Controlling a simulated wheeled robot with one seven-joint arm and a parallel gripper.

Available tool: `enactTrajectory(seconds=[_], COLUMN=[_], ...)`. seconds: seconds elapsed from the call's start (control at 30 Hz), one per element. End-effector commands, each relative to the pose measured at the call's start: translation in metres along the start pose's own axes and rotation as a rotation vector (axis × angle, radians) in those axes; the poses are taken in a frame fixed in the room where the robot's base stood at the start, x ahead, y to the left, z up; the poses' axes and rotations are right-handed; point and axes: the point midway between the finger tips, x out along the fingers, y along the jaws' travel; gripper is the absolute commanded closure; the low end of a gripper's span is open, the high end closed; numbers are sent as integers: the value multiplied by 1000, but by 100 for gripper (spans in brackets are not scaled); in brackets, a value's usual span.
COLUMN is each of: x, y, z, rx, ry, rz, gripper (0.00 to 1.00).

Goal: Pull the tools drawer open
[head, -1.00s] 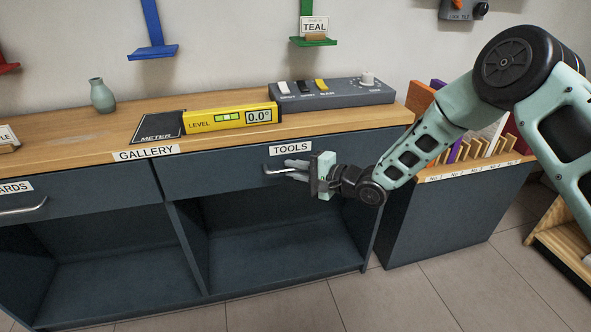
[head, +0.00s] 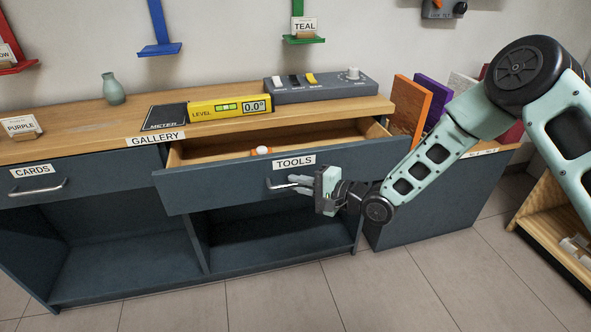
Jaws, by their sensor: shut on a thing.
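The tools drawer (head: 222,192) is dark blue with a wooden inside and a white TOOLS label (head: 295,161). It stands part-way out of the cabinet, and its inside shows from above. My gripper (head: 298,184) is shut on the drawer's metal handle (head: 278,185), below the label. The fingers cover much of the handle.
The closed cards drawer (head: 90,172) is at the left. On the wooden top are a yellow level (head: 229,107), a grey switch box (head: 320,88) and a vase (head: 113,89). A bin of coloured panels (head: 411,108) stands at the right. Open floor lies in front.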

Motion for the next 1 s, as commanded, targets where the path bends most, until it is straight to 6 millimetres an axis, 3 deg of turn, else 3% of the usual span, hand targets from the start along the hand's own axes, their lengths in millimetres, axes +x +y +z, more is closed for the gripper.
enactTrajectory(seconds=[0.2, 0.4, 1.0], x=[-34, -53, -64], y=[8, 15, 19], z=[34, 53, 62], rx=[6, 3, -1], ry=[-1, 0, 2], rz=[3, 1, -1], gripper=[100, 100, 100])
